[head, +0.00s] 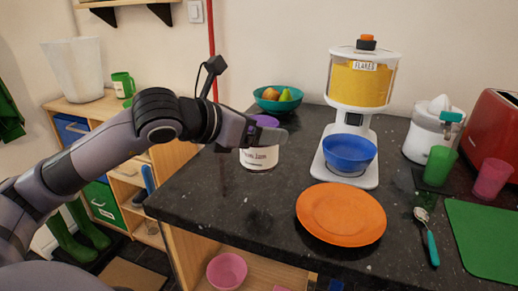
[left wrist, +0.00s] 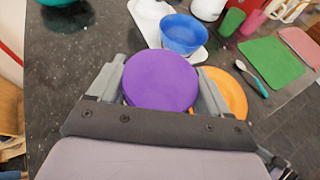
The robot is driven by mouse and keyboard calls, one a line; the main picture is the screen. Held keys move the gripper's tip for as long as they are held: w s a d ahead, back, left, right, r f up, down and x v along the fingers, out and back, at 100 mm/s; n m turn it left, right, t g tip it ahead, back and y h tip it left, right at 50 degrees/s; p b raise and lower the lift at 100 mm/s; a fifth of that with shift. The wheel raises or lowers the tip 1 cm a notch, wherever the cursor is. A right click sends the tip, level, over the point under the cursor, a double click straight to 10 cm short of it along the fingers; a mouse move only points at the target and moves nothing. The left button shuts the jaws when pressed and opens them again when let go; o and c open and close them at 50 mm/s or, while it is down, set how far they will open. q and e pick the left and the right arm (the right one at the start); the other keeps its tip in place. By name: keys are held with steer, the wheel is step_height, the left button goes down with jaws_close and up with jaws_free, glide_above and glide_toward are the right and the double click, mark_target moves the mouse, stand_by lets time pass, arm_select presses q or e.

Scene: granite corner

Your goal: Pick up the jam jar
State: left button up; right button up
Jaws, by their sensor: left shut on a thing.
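The jam jar (head: 260,158) has a purple lid and a white label with dark lettering. My left gripper (head: 266,137) is around its upper part and shut on it, partly hiding the lid. In the left wrist view the round purple lid (left wrist: 161,80) of the jar sits between the two fingers of my left gripper (left wrist: 158,92). The jar looks upright above the dark counter; I cannot tell for sure whether its base touches it. My right gripper is in neither view.
An orange plate (head: 341,214) lies right of the jar. A flakes dispenser (head: 359,95) with a blue bowl (head: 349,153) stands behind the plate. A teal fruit bowl (head: 277,100) is at the back. Bare counter (head: 225,200) lies in front of the jar.

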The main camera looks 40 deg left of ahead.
arm_select(q)
step_height(320, 180, up, 12)
steer(key=p, duration=0.2)
steer(key=shift+r, duration=0.15)
steer(key=shift+d, duration=0.1)
